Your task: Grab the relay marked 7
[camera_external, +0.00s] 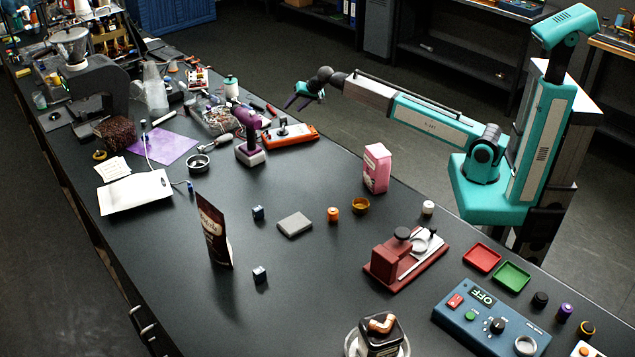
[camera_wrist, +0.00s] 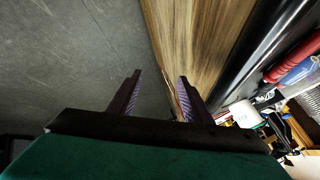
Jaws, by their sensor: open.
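Two small dark blue blocks with pale tops, which may be relays, sit on the black table in the external view: one block (camera_external: 258,212) right of the brown pouch, the other block (camera_external: 260,275) nearer the front. Any number on them is too small to read, so I cannot tell which is marked 7. My gripper (camera_external: 296,103) is high beyond the table's far edge, apart from both blocks. In the wrist view my gripper (camera_wrist: 160,76) is open and empty, its fingers over grey floor and the table's wooden side. Neither block shows there.
A brown pouch (camera_external: 214,232) stands beside the blocks. A grey flat block (camera_external: 295,224), an orange cylinder (camera_external: 333,215) and a pink carton (camera_external: 376,168) are to their right. The front left table is clear.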

